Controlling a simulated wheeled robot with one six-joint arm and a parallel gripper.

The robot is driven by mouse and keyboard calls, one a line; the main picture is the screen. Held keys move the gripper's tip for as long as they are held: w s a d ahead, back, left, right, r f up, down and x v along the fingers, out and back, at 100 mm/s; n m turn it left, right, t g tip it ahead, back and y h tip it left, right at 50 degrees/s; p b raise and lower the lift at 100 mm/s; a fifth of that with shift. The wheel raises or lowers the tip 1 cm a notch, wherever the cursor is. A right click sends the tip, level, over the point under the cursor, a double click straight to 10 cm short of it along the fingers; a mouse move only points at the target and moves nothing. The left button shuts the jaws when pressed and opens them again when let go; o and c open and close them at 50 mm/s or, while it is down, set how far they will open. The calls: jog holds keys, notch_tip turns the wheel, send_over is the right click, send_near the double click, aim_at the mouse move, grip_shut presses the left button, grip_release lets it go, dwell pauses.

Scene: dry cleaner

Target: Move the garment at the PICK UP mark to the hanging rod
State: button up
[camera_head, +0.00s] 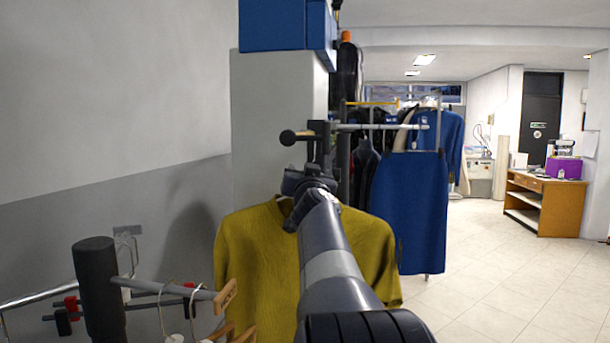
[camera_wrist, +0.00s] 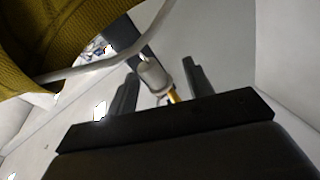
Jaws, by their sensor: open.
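The mustard-yellow garment (camera_head: 250,262) hangs in the middle of the head view, partly behind my arm. In the wrist view its knit cloth (camera_wrist: 45,40) fills the upper left, with the pale hanger (camera_wrist: 98,70) coming out of it. My gripper (camera_head: 312,180) is at the garment's collar. In the wrist view my gripper (camera_wrist: 160,74) is open, and the hanger's whitish neck (camera_wrist: 152,75) shows between its fingers. A horizontal rod (camera_head: 380,127) with a dark round end is just above my gripper. Whether the hanger's hook rests on this rod is hidden. No PICK UP mark is legible.
A grey rack with a dark post (camera_head: 97,285) and hangers stands at the lower left, close to the garment. Blue garments (camera_head: 410,205) hang behind and right of my arm. A wooden counter (camera_head: 545,203) is at the far right. The tiled floor (camera_head: 495,270) on the right is clear.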

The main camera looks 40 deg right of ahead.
jog(key=b+v, duration=0.2)
jog(key=v, duration=0.9)
jog(key=shift+b, duration=0.3)
jog(key=shift+d, duration=0.1)
jog(key=s+d+b, duration=0.2)
jog(key=s+d, duration=0.8)
jog(key=s, duration=0.2)
jog(key=shift+d, duration=0.2)
dwell(0.3)
dwell(0.5)
jog(key=w+a+p, duration=0.2)
jog(key=w+a, duration=0.5)
jog(key=w, duration=0.1)
jog(key=shift+w+a+p, duration=0.2)
jog(key=shift+w+p, duration=0.1)
